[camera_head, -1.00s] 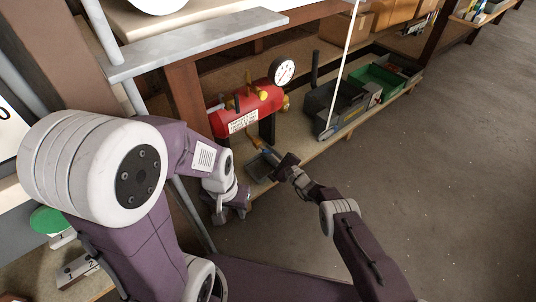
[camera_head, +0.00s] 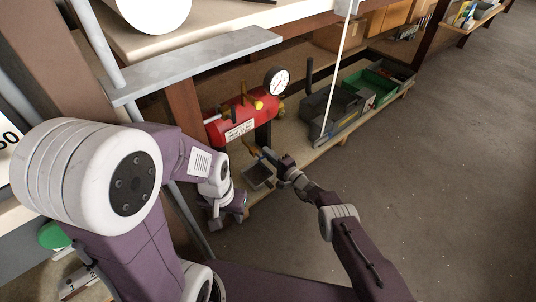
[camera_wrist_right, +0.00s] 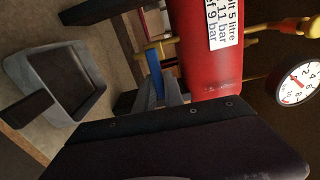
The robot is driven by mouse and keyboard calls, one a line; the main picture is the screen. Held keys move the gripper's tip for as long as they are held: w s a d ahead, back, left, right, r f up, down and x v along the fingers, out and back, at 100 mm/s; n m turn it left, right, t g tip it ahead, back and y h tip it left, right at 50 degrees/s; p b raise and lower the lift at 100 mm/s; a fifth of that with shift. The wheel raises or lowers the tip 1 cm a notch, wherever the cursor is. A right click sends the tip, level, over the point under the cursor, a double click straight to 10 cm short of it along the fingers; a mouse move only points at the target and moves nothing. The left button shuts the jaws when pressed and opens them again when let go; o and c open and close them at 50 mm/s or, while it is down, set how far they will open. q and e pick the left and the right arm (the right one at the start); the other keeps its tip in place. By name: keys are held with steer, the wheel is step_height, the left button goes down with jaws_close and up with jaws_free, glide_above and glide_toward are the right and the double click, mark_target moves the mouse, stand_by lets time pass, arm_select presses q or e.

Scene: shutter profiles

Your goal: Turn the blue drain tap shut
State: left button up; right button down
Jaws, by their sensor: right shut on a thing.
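The red air tank (camera_head: 240,117) lies on the low shelf, with its brass drain fitting (camera_wrist_right: 160,48) below it. The blue drain tap handle (camera_wrist_right: 154,72) sticks out from this fitting in the right wrist view. My right gripper (camera_head: 267,155) is at the drain, under the tank, shut on the blue tap handle. In the wrist view its grey fingers (camera_wrist_right: 172,92) are at the handle, and its dark body hides part of them. My left gripper (camera_head: 228,213) hangs low, left of the drain and away from it; its fingers are too unclear to read.
A grey tray (camera_head: 257,178) stands below the drain and also shows in the wrist view (camera_wrist_right: 22,78). A pressure gauge (camera_head: 276,81) sits at the tank's right end. A grey bin (camera_head: 330,112) and a green bin (camera_head: 375,86) stand further right. The floor at right is clear.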

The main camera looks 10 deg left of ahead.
steer(key=shift+d+n, duration=0.1)
steer(key=shift+n, duration=0.2)
stand_by(0.4)
steer(key=c, duration=1.4)
jaws_free()
steer(key=shift+c, duration=0.2)
steer(key=shift+r, duration=0.1)
steer(key=p+v, duration=0.8)
steer(key=v, duration=0.1)
